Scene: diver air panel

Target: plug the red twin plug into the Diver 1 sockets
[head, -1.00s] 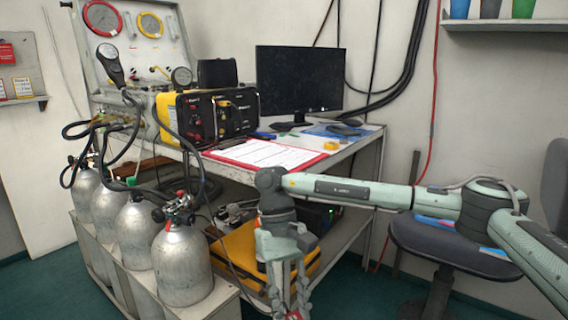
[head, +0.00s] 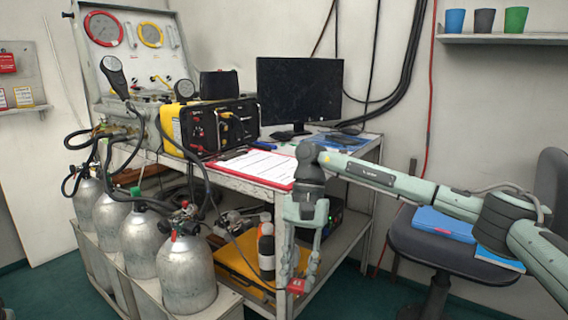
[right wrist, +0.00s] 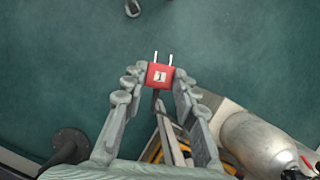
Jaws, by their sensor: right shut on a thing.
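The red twin plug (head: 297,285) is held between the fingertips of my right gripper (head: 303,280), which hangs pointing down in front of the desk's lower shelf. In the right wrist view the plug (right wrist: 160,75) has two metal prongs pointing away from my right gripper (right wrist: 160,82) and a pale mark on its face. The yellow and black comms box (head: 210,120) stands on the desk, up and left of the plug. Its front has red and yellow fittings; which are the Diver 1 sockets is too small to tell. My left gripper is not in view.
Several grey gas cylinders (head: 187,275) stand in a rack at left. The desk holds a red-edged clipboard (head: 252,168), a monitor (head: 300,92) and a gauge panel (head: 130,45). A dark bottle (head: 266,248) stands near the lower shelf. A chair (head: 440,258) is at right.

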